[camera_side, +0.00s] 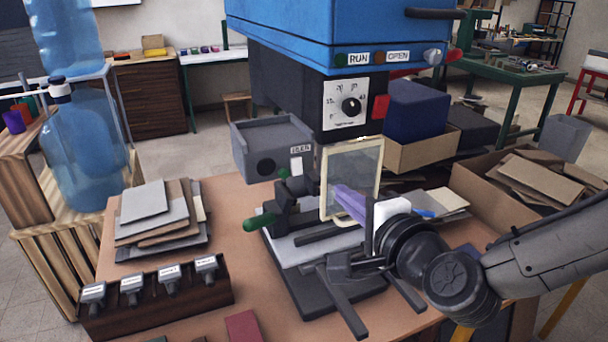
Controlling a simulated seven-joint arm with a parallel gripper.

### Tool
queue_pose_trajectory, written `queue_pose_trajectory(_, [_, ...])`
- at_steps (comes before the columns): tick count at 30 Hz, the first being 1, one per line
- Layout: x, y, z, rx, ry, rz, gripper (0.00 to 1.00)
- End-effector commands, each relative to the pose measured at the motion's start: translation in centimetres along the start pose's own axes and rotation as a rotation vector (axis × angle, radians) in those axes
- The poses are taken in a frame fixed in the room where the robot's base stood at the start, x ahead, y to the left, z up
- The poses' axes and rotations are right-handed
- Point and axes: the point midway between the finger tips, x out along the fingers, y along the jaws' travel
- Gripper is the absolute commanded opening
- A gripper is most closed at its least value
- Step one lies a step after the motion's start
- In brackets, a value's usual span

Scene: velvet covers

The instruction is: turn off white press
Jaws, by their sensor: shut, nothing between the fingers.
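No press in view is plainly white. A large blue machine (310,25) with a dark lower body stands at the back, with RUN and OPEN labels on its front. Below these are a white dial plate with a black knob (351,107) and a red switch (380,107). A low dark press-like fixture (305,240) with a green-ended handle (259,222) and a cream-framed clear guard (350,178) stands before it. My gripper (338,263) is shut and empty, in front of the guard and well below the dial. Whether it touches the fixture is unclear.
Stacked sheets (160,215) and a dark wooden rack (155,300) with several labelled stamps lie on the left. A cardboard box (520,185) of scraps stands at right. A grey box (272,148) sits left of the dial. Bare tabletop (225,205) shows between sheets and fixture.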

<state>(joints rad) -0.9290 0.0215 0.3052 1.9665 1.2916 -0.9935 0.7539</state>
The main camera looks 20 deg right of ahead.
Motion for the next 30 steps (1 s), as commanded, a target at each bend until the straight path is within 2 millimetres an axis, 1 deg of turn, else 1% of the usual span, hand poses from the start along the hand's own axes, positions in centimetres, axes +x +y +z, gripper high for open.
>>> queue_pose_trajectory(1, [-0.3,0.4,0.7,-0.010,-0.015,0.004,0.00])
queue_pose_trajectory(4, [-0.7,0.5,1.3,-0.014,-0.030,0.004,0.00])
queue_pose_trajectory(14, [-0.7,0.4,1.4,-0.014,-0.032,0.004,0.00])
queue_pose_trajectory(17, [-0.3,0.4,1.3,-0.014,-0.031,0.003,0.00])
queue_pose_trajectory(20, [0.8,0.4,1.3,-0.012,-0.028,0.003,0.00])
queue_pose_trajectory(23, [2.4,0.4,1.3,-0.014,-0.027,0.004,0.00])
queue_pose_trajectory(30, [7.2,0.5,1.4,-0.014,-0.027,0.004,0.00])
